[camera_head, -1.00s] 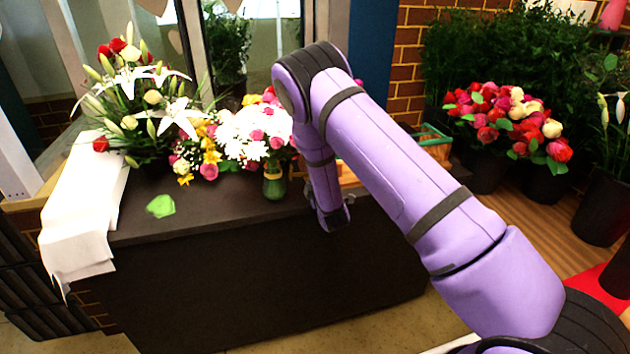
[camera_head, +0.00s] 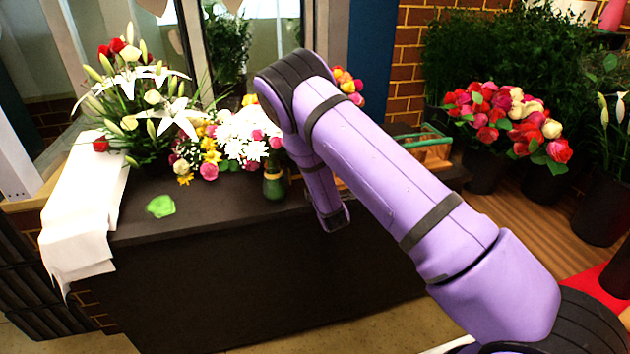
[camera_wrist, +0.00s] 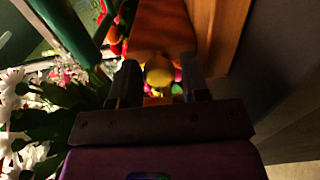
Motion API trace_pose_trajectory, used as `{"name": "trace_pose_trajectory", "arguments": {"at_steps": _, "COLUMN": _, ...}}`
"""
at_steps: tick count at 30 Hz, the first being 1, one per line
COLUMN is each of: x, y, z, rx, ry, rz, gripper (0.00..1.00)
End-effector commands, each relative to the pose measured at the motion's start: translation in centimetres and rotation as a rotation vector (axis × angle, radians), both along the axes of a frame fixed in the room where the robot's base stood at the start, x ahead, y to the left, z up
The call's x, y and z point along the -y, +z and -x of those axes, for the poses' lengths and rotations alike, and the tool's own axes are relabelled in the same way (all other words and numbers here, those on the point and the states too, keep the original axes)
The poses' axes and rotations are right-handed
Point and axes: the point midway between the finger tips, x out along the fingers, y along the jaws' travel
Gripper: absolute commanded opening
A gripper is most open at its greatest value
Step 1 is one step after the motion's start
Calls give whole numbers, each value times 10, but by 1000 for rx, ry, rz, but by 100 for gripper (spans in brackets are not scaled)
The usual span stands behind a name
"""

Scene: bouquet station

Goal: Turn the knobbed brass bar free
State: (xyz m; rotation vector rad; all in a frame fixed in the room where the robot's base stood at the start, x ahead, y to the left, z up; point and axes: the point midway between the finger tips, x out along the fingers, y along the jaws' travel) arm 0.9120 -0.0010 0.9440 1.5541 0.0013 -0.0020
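In the wrist view my gripper (camera_wrist: 160,80) shows two dark fingers standing apart. A round yellow, brass-like knob (camera_wrist: 158,70) shows in the gap between the fingertips; I take it for the knob of the brass bar. I cannot tell whether either finger touches it. The rest of the bar is not clear in the dim light. In the head view my arm reaches down to the right part of the dark counter, and the bar and my fingers are hidden there.
White flowers (camera_head: 240,135) and a dark green vase (camera_head: 274,184) stand on the dark counter (camera_head: 240,210) left of my arm. A green-edged crate (camera_head: 428,150) is to the right. A green lump (camera_head: 160,206) lies on the clear left part. In the wrist view an orange-brown panel (camera_wrist: 160,25) is close.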

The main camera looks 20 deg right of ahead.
Motion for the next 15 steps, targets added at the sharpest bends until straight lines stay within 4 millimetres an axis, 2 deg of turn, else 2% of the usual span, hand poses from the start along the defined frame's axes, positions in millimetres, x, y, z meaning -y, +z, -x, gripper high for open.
{"name": "trace_pose_trajectory", "arguments": {"at_steps": 10, "x": 0, "y": 1, "z": 0, "rx": 1, "ry": 0, "rz": -1, "gripper": 57}}
{"name": "trace_pose_trajectory", "arguments": {"at_steps": 15, "x": -1, "y": 0, "z": 14, "rx": 0, "ry": 1, "rz": -1, "gripper": 57}}
